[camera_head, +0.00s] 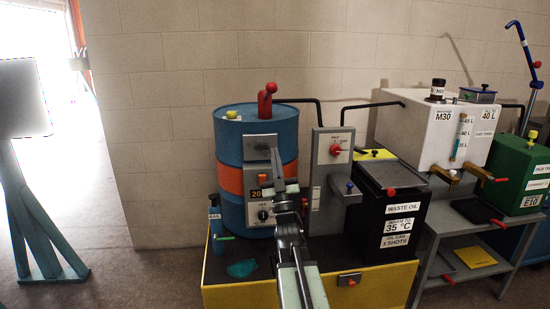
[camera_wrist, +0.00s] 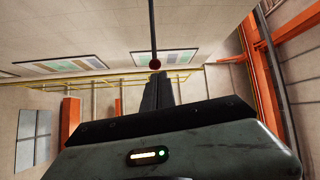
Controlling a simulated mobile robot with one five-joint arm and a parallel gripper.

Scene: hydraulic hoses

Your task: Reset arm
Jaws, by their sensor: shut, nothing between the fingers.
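My arm rises from the bottom middle of the head view, in front of the blue drum (camera_head: 229,150) with its orange band. My gripper (camera_head: 275,160) is at the arm's upper end, pointing up before the drum's front panel. In the wrist view my gripper (camera_wrist: 157,88) has its dark fingers together, with nothing seen between them. Whether it touches the drum panel cannot be told.
A black waste oil box (camera_head: 388,215) and a grey panel (camera_head: 331,165) stand right of the drum, above a yellow tray (camera_head: 240,296). A white tank (camera_head: 425,130) and green box (camera_head: 518,175) are farther right. Open floor (camera_head: 130,275) lies left. A red-tipped rod (camera_wrist: 154,62) shows beyond the fingers.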

